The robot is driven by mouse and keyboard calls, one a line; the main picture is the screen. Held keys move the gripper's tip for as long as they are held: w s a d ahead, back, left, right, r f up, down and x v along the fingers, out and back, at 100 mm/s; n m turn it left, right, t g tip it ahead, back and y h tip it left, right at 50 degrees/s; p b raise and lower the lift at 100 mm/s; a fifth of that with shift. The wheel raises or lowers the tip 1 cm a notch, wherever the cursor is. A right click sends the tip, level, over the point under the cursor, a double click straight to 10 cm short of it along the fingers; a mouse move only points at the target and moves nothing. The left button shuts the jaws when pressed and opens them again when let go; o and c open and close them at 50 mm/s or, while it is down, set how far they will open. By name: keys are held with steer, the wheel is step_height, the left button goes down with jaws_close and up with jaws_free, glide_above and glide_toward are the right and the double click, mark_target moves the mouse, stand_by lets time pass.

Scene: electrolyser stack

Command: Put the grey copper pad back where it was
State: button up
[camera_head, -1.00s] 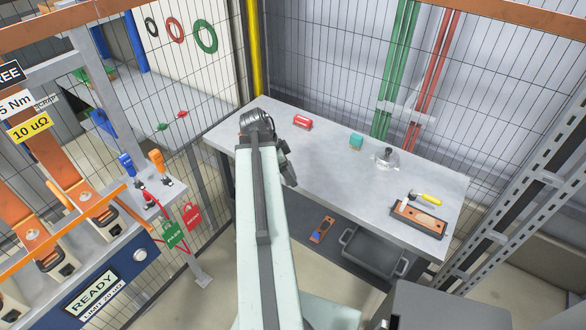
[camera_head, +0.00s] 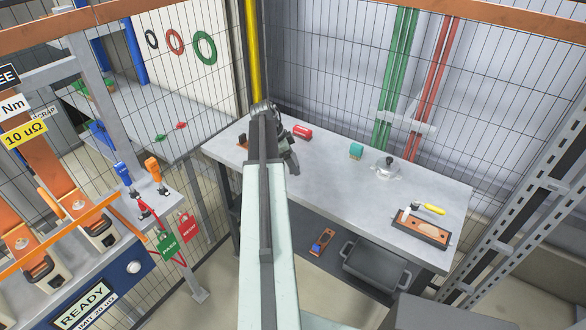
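My gripper (camera_head: 288,150) is at the end of my pale arm, over the far left part of the grey workbench (camera_head: 340,190). It is dark and seen from behind, so its fingers and anything between them are unclear. I cannot make out a grey copper pad for certain. A small dark and brown piece (camera_head: 242,141) shows at the bench's left end, left of my gripper, partly hidden by my arm. A copper-coloured plate in a dark tray (camera_head: 422,233) lies at the bench's right end. An orange-brown piece with a blue patch (camera_head: 321,242) lies on the lower shelf.
On the bench are a red block (camera_head: 302,132), a teal block (camera_head: 356,151), a clear dish with a dark knob (camera_head: 386,169) and a yellow-handled tool (camera_head: 429,208). A grey bin (camera_head: 377,270) is below. Wire mesh fencing stands behind. A console with padlocks (camera_head: 167,243) is at left.

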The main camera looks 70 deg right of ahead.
steer(key=shift+d, duration=0.25)
step_height(320, 180, down, 4)
steer(key=b, duration=0.4)
steer(key=shift+w+d, duration=0.1)
steer(key=shift+r, duration=0.2)
steer(key=shift+f, duration=0.15)
steer(key=o, duration=1.3)
